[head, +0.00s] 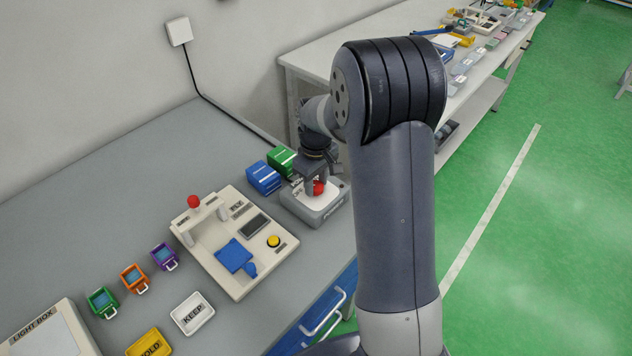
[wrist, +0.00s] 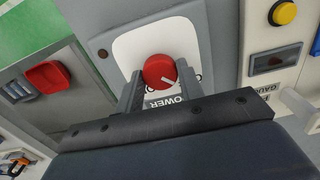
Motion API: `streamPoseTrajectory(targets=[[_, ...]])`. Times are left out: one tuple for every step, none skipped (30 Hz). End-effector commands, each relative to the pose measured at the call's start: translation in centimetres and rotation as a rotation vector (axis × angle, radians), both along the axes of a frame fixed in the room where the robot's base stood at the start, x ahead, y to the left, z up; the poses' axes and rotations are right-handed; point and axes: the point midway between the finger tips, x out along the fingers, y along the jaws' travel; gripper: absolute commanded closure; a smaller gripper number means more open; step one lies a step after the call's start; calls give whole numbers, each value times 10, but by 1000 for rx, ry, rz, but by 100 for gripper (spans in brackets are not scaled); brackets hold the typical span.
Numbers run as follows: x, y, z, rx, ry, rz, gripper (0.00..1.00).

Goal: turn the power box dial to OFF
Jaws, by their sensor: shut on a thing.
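The power box (head: 314,207) is a grey box with a white top plate, standing on the bench near its right end. Its red dial (head: 319,187) shows under my gripper (head: 312,180), which points down onto it. In the wrist view, the red dial (wrist: 159,72) has a light pointer line toward the lower right of the picture. The fingers of my gripper (wrist: 158,88) stand on both sides of the dial, shut on it. The word POWER shows on the white plate (wrist: 130,50). The other lettering is partly hidden by the dial and fingers, so the dial's setting cannot be read.
Blue (head: 263,178) and green (head: 281,160) boxes stand close behind the power box. A gauge station (head: 215,265) with a yellow button lies to its left. Small coloured bins, a KEEP tray (head: 192,313) and a light box (head: 50,335) are farther left.

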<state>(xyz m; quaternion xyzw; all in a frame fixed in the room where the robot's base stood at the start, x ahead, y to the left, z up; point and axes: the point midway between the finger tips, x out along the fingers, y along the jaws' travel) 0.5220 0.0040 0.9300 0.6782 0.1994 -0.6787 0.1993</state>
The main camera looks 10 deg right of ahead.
Motion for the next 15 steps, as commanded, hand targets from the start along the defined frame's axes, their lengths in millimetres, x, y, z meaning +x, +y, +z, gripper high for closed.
streamPoseTrajectory(targets=[[1, 0, 1, 0, -2, 11, 87], [1, 0, 1, 0, -2, 17, 87], [1, 0, 1, 0, -2, 22, 87], [1, 0, 1, 0, -2, 25, 87], [1, 0, 1, 0, -2, 28, 87], [1, 0, 1, 0, -2, 31, 87], [1, 0, 1, 0, -2, 33, 87], [1, 0, 1, 0, -2, 34, 87], [1, 0, 1, 0, -2, 35, 87], [1, 0, 1, 0, -2, 35, 87], [1, 0, 1, 0, -2, 36, 87], [1, 0, 1, -1, -3, 36, 87], [1, 0, 1, -1, -3, 36, 87], [1, 0, 1, -1, -3, 36, 87], [1, 0, 1, -1, -3, 36, 87]])
